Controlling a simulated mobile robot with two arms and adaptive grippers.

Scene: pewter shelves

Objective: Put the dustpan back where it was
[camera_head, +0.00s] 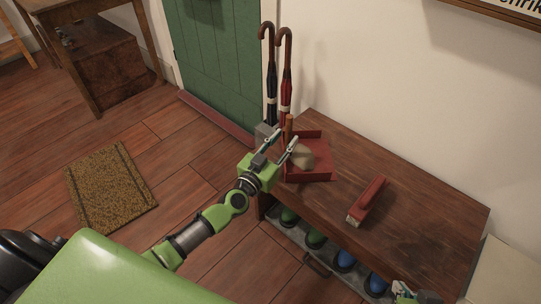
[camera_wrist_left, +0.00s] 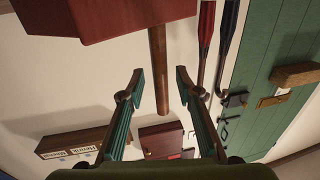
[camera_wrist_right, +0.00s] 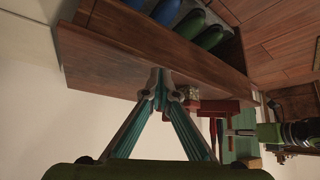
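The red dustpan (camera_head: 320,172) sits on the left end of the wooden bench, its wooden handle (camera_head: 289,126) pointing up. A pale greyish lump (camera_head: 302,157) shows in the pan. My left gripper (camera_head: 279,142) is open beside the handle. In the left wrist view the handle (camera_wrist_left: 158,70) appears between the open fingers (camera_wrist_left: 158,75), with the red pan (camera_wrist_left: 120,18) above; whether they touch it I cannot tell. My right gripper (camera_wrist_right: 161,85) has its fingertips together, with nothing visible between them, close to the bench; only part of it shows at the bottom of the head view (camera_head: 402,292).
A red brush (camera_head: 367,201) lies on the bench (camera_head: 420,215). Two umbrellas (camera_head: 285,70) stand behind the dustpan, by the green door (camera_head: 215,60). Shoes (camera_head: 346,259) fill the lower shelf. A doormat (camera_head: 110,190) lies on the floor at left. The bench's right part is clear.

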